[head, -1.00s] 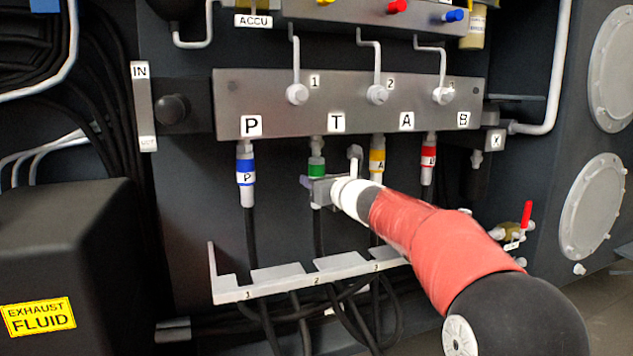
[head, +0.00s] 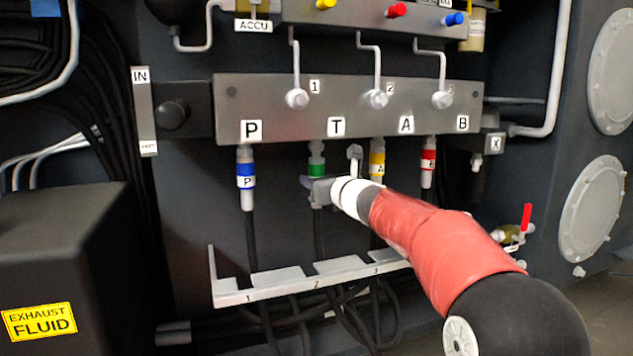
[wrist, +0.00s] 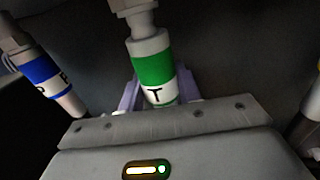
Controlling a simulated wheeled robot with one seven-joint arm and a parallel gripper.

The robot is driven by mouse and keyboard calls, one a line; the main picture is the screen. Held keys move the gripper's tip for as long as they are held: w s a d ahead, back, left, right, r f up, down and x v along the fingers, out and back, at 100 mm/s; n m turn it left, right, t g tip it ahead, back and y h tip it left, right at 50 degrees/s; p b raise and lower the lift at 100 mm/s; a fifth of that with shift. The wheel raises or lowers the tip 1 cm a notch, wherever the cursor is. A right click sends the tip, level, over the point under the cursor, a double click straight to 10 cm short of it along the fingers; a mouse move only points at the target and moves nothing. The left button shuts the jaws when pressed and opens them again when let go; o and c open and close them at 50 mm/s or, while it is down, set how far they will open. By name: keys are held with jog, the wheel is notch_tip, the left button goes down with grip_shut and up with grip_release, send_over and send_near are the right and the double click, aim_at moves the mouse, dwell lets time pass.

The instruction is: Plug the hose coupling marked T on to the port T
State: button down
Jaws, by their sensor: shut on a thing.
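The T coupling (head: 316,169), grey with a green band, is upright under the port marked T on the grey manifold (head: 272,130). In the wrist view the T coupling (wrist: 152,65) shows its green band and white T label between two purple fingers. My gripper (head: 317,186) is shut on it low down, below the green band. The coupling's top lines up with the port T fitting (head: 316,146) and appears to meet it; I cannot tell whether it is fully seated. Its black hose hangs below.
The blue P coupling (head: 245,175) is on the left; the yellow A coupling (head: 377,164) and red B coupling (head: 428,160) are on the right. A grey slotted rack (head: 285,280) lies below. Valve handles stand above the manifold.

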jog(key=shift+r+p, duration=0.5)
jog(key=shift+r, duration=0.4)
jog(key=shift+f+b, duration=1.15)
jog(key=shift+f, duration=0.1)
jog(key=shift+a, duration=0.1)
dwell(0.7)
jog(key=shift+r+p, duration=0.8)
jog(key=shift+r, duration=0.2)
